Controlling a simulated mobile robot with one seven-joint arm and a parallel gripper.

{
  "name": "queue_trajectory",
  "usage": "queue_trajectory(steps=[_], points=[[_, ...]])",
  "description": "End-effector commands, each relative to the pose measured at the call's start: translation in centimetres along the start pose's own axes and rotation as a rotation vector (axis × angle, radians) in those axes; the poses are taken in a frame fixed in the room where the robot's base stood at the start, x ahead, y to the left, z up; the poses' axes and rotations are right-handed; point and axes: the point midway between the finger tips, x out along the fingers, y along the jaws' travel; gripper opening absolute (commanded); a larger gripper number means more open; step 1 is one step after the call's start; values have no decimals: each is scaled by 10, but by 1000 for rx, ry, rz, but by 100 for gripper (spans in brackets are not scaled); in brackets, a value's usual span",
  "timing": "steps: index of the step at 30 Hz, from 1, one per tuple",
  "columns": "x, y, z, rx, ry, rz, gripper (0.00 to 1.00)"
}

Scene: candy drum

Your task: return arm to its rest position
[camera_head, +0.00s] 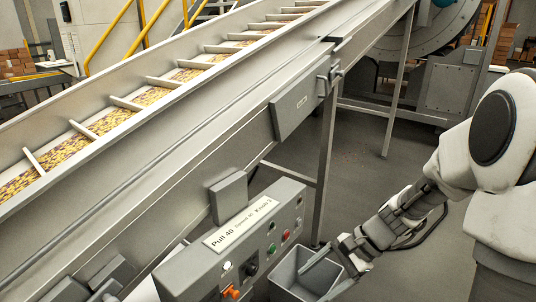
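My arm reaches in from the right side of the head view, bent down and to the left. My gripper (320,277) is low in the view, over or beside the right part of a grey open bin (283,274). Its two fingers look spread apart, with nothing visible between them. The gripper is just right of a grey control box (222,252) and appears apart from it. The box bears a label reading "Pull 40 Speed 40 Knob 3" and has several buttons and knobs, among them a green button, a red one and an orange knob.
An inclined conveyor (180,110) carrying yellow and purple candy crosses from lower left to upper right. A support leg (327,160) stands behind the control box. A large drum machine (425,40) stands at the back right. Grey floor (375,180) is open between them.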

Motion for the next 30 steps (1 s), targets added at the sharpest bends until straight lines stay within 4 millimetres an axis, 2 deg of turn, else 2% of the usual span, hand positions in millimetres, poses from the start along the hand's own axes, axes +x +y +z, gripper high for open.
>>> queue_trajectory(steps=[1,3,21,27,30], points=[[-13,0,11,-57,48,16,80],[-27,4,23,-133,108,40,80],[-140,41,115,-751,602,184,80],[-167,57,142,-962,744,235,80],[-174,64,151,-1061,792,277,80]])
